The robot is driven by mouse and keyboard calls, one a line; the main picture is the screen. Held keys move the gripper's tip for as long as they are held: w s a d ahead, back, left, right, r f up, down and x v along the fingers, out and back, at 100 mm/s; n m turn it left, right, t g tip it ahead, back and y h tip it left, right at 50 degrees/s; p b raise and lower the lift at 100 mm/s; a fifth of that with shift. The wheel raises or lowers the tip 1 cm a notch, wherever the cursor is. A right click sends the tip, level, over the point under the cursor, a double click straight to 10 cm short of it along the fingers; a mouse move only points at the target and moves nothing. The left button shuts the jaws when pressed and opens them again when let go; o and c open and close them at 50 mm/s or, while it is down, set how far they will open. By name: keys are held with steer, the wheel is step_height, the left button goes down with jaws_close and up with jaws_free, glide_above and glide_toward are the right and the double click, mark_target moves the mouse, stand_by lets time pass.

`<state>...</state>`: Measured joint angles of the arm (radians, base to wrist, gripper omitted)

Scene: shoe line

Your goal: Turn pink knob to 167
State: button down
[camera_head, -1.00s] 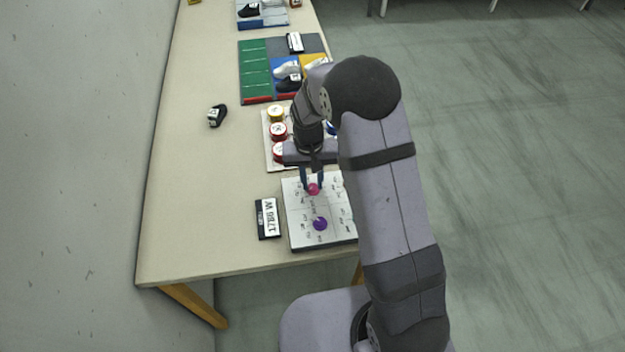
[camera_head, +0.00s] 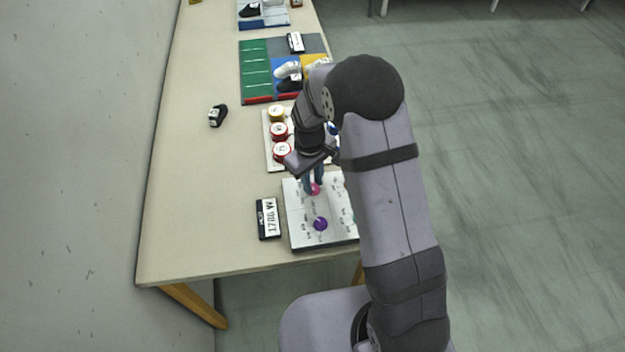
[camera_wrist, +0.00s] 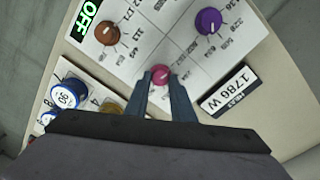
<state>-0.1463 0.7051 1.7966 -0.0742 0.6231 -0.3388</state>
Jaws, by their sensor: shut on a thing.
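The pink knob (camera_wrist: 160,74) sits on a white panel (camera_head: 296,214) with printed numbers around its knobs. My gripper (camera_wrist: 164,80) is shut on the pink knob, one finger on each side of it. In the head view the pink knob (camera_head: 314,189) shows just below my gripper's fingers (camera_head: 313,183). The numbers beside the pink knob are too small to read.
A purple knob (camera_wrist: 208,21) and a brown knob (camera_wrist: 107,33) stand on the same panel. A green OFF sign (camera_wrist: 88,14) is near its edge. Several coloured round pieces (camera_head: 279,131) sit on a board behind.

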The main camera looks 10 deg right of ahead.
stand_by(0.4)
steer(key=c, duration=1.5)
jaws_free()
steer(key=shift+r, duration=0.15)
steer(key=shift+s+a+r+b, duration=0.1)
steer(key=shift+r+b, duration=0.45)
steer(key=shift+r, duration=1.25)
steer(key=shift+a+r+b, duration=0.1)
steer(key=shift+r+b, duration=0.4)
steer(key=shift+r, duration=1.25)
